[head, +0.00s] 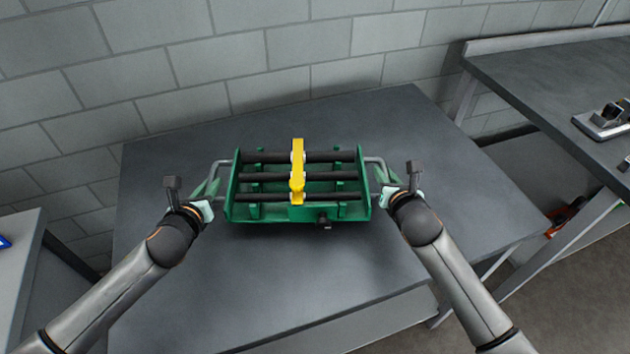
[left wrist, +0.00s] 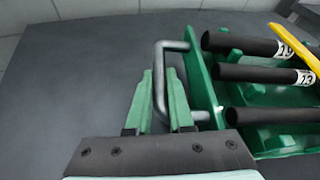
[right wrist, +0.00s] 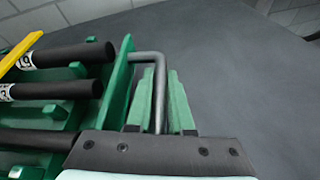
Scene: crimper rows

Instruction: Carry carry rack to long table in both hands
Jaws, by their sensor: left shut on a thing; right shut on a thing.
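The carry rack (head: 345,210) is a green tray with several black bars lying across it and a yellow piece (head: 297,172) over their middle. It is over the middle of a dark grey table (head: 250,290); I cannot tell whether it touches the top. My left gripper (head: 212,190) is shut on the rack's left grey handle (left wrist: 160,75). My right gripper (head: 386,185) is shut on the right grey handle (right wrist: 158,85). In both wrist views the green fingers are around the handle bars. The rack looks about level.
A block wall (head: 300,50) stands behind the table. Another dark table (head: 540,75) at the right bears a grey device (head: 604,122). A grey surface (head: 20,235) shows at the left edge. The table top around the rack is clear.

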